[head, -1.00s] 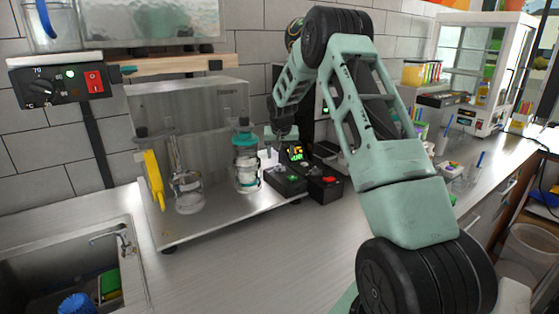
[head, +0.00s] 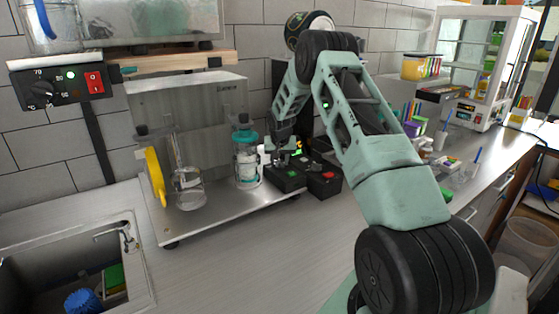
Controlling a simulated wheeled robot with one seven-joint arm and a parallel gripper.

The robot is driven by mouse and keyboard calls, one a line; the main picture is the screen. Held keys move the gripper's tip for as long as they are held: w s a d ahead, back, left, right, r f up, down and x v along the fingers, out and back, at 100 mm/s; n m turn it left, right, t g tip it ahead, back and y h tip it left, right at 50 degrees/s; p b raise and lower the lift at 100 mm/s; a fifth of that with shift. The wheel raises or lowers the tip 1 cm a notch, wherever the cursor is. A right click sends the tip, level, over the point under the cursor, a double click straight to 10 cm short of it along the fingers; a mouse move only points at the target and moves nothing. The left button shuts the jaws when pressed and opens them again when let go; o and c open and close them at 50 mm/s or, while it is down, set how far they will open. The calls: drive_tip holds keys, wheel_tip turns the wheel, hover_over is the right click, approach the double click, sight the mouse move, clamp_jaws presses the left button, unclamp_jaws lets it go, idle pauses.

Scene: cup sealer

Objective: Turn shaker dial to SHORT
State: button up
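The shaker is a steel platform (head: 215,207) with glass bottles on it. At its right end stands a black control box (head: 286,182) with a small green light, and beside it a black box with a red button (head: 324,184). My gripper (head: 278,158) points down just above the first box, partly in front of its top. Its fingers are too small to tell whether they are open or touching anything. The dial and its SHORT mark cannot be made out. A small lit display (head: 298,150) is partly hidden behind my gripper.
A teal-capped bottle (head: 247,165) stands close left of my gripper. A glass flask (head: 188,188) and a yellow part (head: 155,177) are further left. A wall controller (head: 62,84) has its own knob and red switch. The counter in front (head: 260,255) is clear.

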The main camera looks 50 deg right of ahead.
drive_tip(key=shift+n, duration=0.3)
drive_tip(key=n, duration=0.2)
drive_tip(key=n+t+y+b, duration=0.1)
drive_tip(key=n, duration=0.1)
drive_tip(key=shift+d+y, duration=0.15)
drive_tip(key=shift+y, duration=0.15)
drive_tip(key=n+y, duration=0.1)
drive_tip(key=n, duration=0.1)
drive_tip(key=n+b, duration=0.1)
drive_tip(key=n, duration=0.2)
drive_tip(key=shift+d+y, duration=0.1)
drive_tip(key=shift+y, duration=0.3)
drive_tip(key=n+y+b, duration=0.1)
drive_tip(key=n, duration=0.3)
drive_tip(key=shift+y, duration=0.3)
drive_tip(key=shift+n+g+y+b, duration=0.5)
drive_tip(key=shift+n+y, duration=0.1)
drive_tip(key=shift+n, duration=1.6)
drive_tip(key=o, duration=1)
drive_tip(key=shift+r, duration=0.1)
drive_tip(key=b+v, duration=0.3)
drive_tip(key=v, duration=1.4)
